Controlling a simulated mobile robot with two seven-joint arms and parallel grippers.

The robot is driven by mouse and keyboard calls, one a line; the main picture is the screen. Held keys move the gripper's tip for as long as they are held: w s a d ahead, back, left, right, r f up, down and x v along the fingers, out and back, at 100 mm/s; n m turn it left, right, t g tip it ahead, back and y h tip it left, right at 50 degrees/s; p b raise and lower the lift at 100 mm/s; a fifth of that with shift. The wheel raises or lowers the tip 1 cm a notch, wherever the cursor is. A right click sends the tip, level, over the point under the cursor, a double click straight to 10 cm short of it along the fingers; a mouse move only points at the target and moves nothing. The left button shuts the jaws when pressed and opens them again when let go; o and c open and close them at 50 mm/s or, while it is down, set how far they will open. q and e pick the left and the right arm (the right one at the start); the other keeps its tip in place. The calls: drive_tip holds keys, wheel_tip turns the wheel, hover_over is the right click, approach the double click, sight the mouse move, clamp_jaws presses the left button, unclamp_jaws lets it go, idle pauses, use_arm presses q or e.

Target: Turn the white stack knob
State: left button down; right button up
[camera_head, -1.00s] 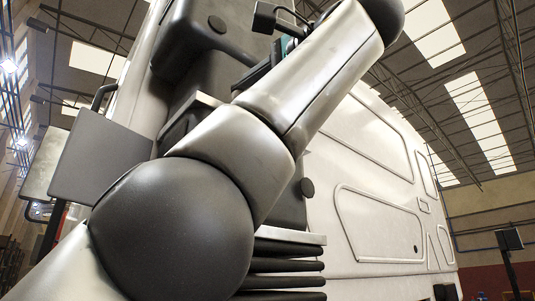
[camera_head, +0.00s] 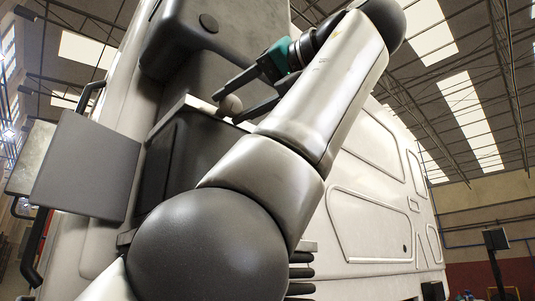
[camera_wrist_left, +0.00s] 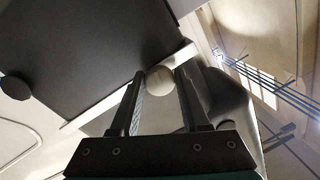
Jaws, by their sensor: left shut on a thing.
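The white stack knob (camera_head: 230,105) is a small round ball, greyish in the head view, beside a pale ledge on the dark housing. It also shows as a pale ball in the left wrist view (camera_wrist_left: 160,79). My left gripper (camera_head: 232,98) reaches it from the upper right, its dark fingers on either side of the knob. In the left wrist view the fingertips (camera_wrist_left: 160,73) flank the ball closely, and the gripper is shut on it. The knob's mount is mostly hidden. My right gripper is in neither view.
A large dark housing (camera_head: 245,42) stands just above the knob, with a black box (camera_head: 185,160) below the pale ledge (camera_head: 215,108). A flat grey panel (camera_head: 84,165) sticks out at left. The white vehicle body (camera_head: 365,215) fills the right. My left arm crosses the middle.

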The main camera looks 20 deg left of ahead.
use_arm(q)
drive_tip(key=n, duration=0.2)
drive_tip(key=shift+w+f+n+p, duration=0.1)
drive_tip(key=shift+w+n+p, duration=0.05)
drive_tip(key=shift+n+p, duration=0.25)
drive_tip(key=shift+r+n, duration=0.2)
drive_tip(key=shift+n, duration=0.6)
drive_tip(key=shift+f+n, duration=0.1)
drive_tip(key=shift+n, duration=0.2)
drive_tip(key=shift+w+f+h, duration=0.15)
drive_tip(key=shift+f+h, duration=0.05)
drive_tip(key=shift+h, duration=0.1)
drive_tip(key=shift+c, duration=2.3)
unclamp_jaws()
drive_tip(key=shift+d+r, duration=0.1)
drive_tip(key=shift+o, duration=0.2)
drive_tip(key=shift+s+r, duration=0.1)
drive_tip(key=shift+s, duration=0.1)
